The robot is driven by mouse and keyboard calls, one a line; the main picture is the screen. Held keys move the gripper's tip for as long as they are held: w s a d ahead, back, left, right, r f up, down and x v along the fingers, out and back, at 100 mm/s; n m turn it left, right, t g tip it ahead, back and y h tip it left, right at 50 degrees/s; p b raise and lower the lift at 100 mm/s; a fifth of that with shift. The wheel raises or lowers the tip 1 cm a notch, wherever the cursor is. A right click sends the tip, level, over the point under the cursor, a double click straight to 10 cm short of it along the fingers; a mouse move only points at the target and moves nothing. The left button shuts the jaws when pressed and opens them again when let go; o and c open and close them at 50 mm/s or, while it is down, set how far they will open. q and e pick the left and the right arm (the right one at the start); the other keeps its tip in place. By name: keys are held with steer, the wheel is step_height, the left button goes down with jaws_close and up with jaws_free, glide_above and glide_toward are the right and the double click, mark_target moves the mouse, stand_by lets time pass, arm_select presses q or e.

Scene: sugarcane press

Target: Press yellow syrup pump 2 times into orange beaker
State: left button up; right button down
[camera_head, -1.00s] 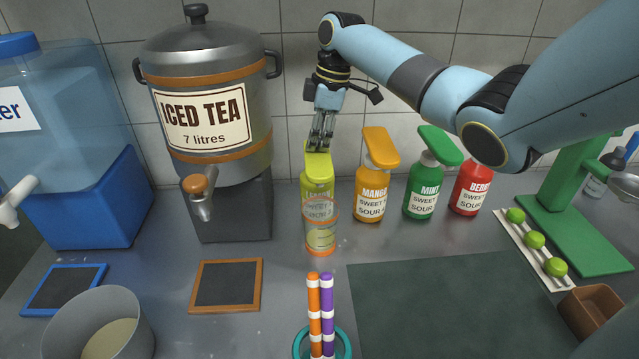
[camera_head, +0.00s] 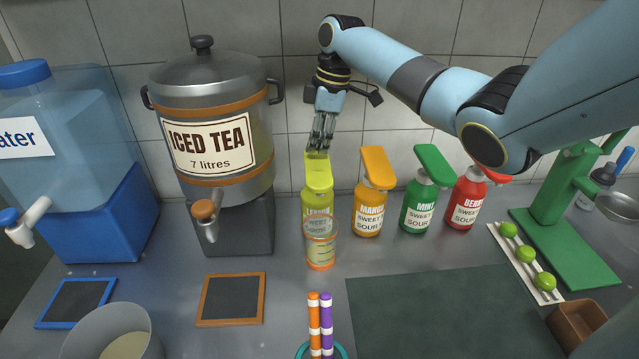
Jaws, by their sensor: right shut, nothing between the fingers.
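The yellow syrup pump (camera_head: 319,178) tops a yellow-green bottle in the middle of the counter, with its nozzle facing me. The orange beaker (camera_head: 320,252), clear with orange edging, stands directly in front of that bottle and overlaps its lower part. Some yellowish colour shows through the beaker; I cannot tell whether it is syrup or the bottle behind. My right gripper (camera_head: 320,149) points down with its fingers together and empty, at the back of the yellow pump head. Whether the fingertips touch it is unclear. My left gripper is not in view.
Orange mango (camera_head: 368,212), green mint (camera_head: 418,207) and red berry (camera_head: 464,203) pump bottles stand to the right. An iced tea urn (camera_head: 212,130) stands to the left. Two striped straws (camera_head: 320,325) stand in front. A dark mat (camera_head: 450,310) lies front right.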

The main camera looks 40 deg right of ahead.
mark_target(318, 160)
steer(key=shift+f, duration=0.2)
stand_by(0.5)
steer(key=shift+f+b, duration=1.2)
steer(key=shift+f, duration=1)
steer(key=shift+r, duration=0.1)
steer(key=shift+r+p, duration=2.3)
steer(key=shift+p, duration=0.15)
